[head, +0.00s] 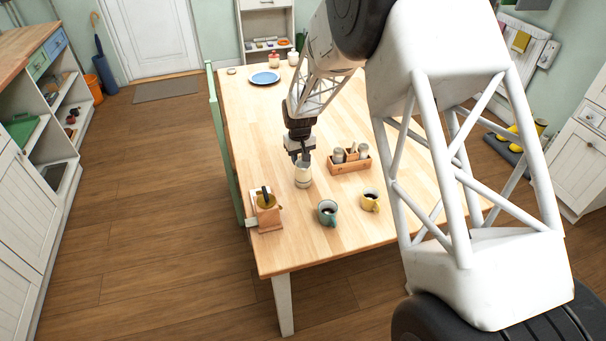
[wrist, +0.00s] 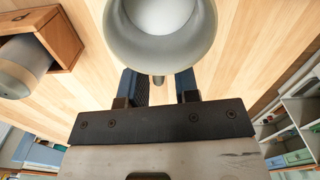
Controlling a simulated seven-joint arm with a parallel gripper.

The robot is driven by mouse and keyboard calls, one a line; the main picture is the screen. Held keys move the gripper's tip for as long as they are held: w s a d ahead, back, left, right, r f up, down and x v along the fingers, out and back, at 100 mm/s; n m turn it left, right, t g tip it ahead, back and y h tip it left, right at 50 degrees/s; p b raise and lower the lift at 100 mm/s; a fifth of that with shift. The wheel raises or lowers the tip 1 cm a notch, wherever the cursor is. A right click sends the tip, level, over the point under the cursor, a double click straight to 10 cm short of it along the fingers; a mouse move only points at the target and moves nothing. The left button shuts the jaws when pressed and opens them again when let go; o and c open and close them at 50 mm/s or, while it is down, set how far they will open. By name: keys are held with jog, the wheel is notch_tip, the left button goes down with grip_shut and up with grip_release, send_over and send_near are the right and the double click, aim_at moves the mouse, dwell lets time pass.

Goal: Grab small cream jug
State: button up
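The small cream jug (head: 303,178) stands on the wooden table, left of the shaker caddy. In the wrist view the jug (wrist: 162,48) is large at the top centre, and I look into its pale round opening. A small stub, apparently its handle, points toward my gripper (wrist: 160,86). The two dark blue fingers lie on either side of that stub, with visible gaps. In the head view my gripper (head: 301,155) is at the top of the jug. The fingers appear open; their tips are partly hidden by the jug, so contact cannot be seen.
The wooden caddy (head: 350,165) with shakers stands close on the right. A teal mug (head: 327,212) and a yellow mug (head: 370,201) are nearer the front edge. A wooden stand (head: 267,213) is at the front left. A blue plate (head: 265,78) lies at the back; the left middle is clear.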

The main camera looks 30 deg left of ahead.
grip_shut()
jog(key=shift+r, duration=0.3)
dwell(0.3)
jog(key=shift+r, duration=4.65)
jog(key=shift+r, duration=0.1)
